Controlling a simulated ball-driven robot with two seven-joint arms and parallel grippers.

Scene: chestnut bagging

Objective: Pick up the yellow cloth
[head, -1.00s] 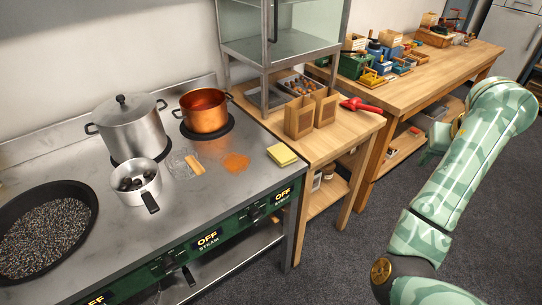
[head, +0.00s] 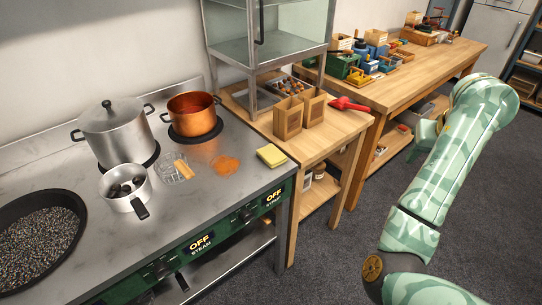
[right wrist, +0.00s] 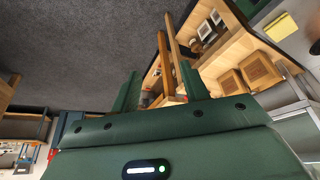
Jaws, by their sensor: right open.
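The yellow cloth (head: 271,155) lies folded as a flat square on the front right corner of the steel stove top in the head view. It also shows near the top right edge of the right wrist view (right wrist: 280,27). My right gripper (head: 427,132) hangs to the right of the cloth, well apart from it, and is partly hidden by my own forearm. In the right wrist view, its two green fingers (right wrist: 160,90) stand apart with nothing between them. My left gripper is not in view.
On the stove top (head: 200,212) stand a steel pot (head: 115,130), a copper pot (head: 193,115), a small pan (head: 125,188) and a wide black pan (head: 40,235). An orange spill (head: 226,164) lies left of the cloth.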

